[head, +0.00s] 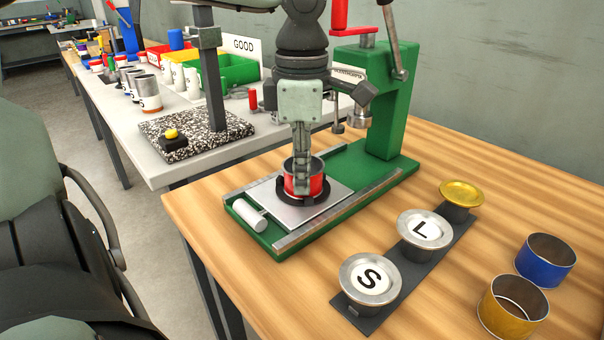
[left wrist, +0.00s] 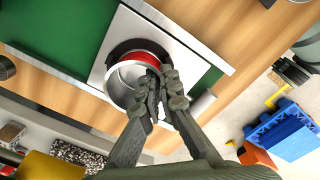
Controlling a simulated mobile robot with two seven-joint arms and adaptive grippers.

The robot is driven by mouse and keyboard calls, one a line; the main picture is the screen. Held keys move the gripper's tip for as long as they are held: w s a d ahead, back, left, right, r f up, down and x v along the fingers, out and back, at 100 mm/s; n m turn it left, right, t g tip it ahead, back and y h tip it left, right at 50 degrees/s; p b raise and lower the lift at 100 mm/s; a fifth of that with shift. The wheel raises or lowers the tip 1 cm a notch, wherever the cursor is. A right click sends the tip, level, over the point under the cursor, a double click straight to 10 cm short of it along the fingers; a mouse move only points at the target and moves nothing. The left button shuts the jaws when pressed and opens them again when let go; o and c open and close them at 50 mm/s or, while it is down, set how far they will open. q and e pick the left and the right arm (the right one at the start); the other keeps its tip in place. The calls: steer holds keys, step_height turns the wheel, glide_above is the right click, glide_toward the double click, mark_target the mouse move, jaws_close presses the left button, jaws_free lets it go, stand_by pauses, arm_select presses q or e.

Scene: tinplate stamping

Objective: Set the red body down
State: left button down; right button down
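The red body (head: 318,184), a short open can with a bare metal inside, stands upright within a black ring (head: 322,204) on the metal plate of the green press. My left gripper (head: 303,182) points down at it from above, its fingers in front of part of the can. In the left wrist view the two fingertips (left wrist: 164,88) are close together on the wall of the red body (left wrist: 140,56), pinching it at the rim. The underside of the can is hidden by the ring. My right gripper is not in view.
The green press (head: 385,115) rises behind the can, with a red-handled lever. Lids marked S (head: 368,279) and L (head: 424,230) and a gold one (head: 461,194) sit on a dark strip. Blue (head: 545,260) and yellow (head: 512,306) bodies stand at right.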

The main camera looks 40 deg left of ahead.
arm_select(q)
steer(key=shift+f, duration=0.1)
steer(key=c, duration=2)
jaws_free()
steer(key=shift+w+r, duration=0.1)
steer(key=shift+r, duration=0.45)
step_height(320, 180, up, 11)
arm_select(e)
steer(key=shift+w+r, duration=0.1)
